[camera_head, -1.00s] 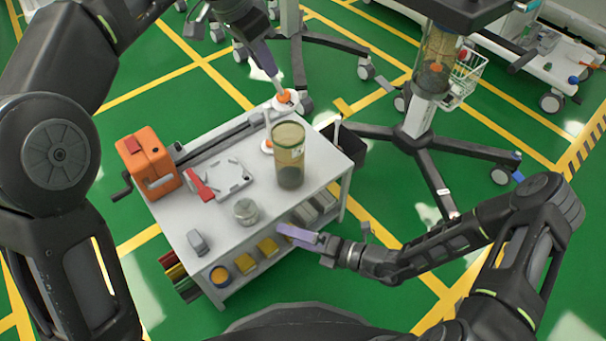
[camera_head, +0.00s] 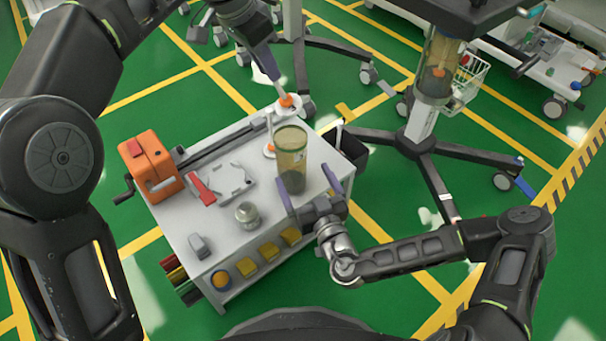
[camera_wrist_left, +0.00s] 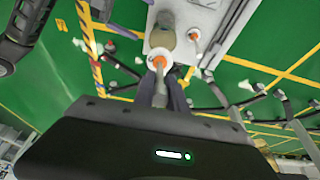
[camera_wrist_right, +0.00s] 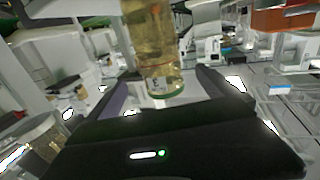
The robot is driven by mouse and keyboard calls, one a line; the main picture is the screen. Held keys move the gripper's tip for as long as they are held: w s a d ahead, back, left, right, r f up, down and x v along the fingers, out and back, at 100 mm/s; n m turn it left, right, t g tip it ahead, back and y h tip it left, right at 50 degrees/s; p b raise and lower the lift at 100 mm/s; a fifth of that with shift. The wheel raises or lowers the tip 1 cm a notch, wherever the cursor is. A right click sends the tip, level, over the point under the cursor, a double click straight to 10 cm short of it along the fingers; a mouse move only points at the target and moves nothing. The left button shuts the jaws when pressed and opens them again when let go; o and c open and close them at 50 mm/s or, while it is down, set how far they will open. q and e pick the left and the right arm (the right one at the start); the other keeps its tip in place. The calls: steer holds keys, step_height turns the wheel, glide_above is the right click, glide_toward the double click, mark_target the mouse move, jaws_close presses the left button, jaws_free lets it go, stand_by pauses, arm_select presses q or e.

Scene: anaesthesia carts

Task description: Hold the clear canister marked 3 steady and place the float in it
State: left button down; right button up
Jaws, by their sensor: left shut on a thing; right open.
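The clear, yellow-tinted canister (camera_head: 291,165) stands upright near the right end of the cart top, dark at its bottom. Its number cannot be read. It also shows in the right wrist view (camera_wrist_right: 152,45), with a green rim. My left gripper (camera_head: 275,80) is shut on the stem of a float (camera_head: 289,103), a white disc with an orange centre. It holds the float in the air behind the canister; the left wrist view also shows the float (camera_wrist_left: 158,62). My right gripper (camera_head: 311,192) is open at the cart's near edge, fingers pointing toward the canister, not closed on it.
A second white-and-orange piece (camera_head: 269,151) stands left of the canister. The cart top (camera_head: 222,222) also holds an orange device (camera_head: 150,168), a grey plate with a red lever (camera_head: 232,180) and a small jar (camera_head: 247,214). A wheeled stand (camera_head: 425,140) is at right.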

mark_target(286, 141)
steer(key=x, duration=1.2)
steer(key=c, duration=1.8)
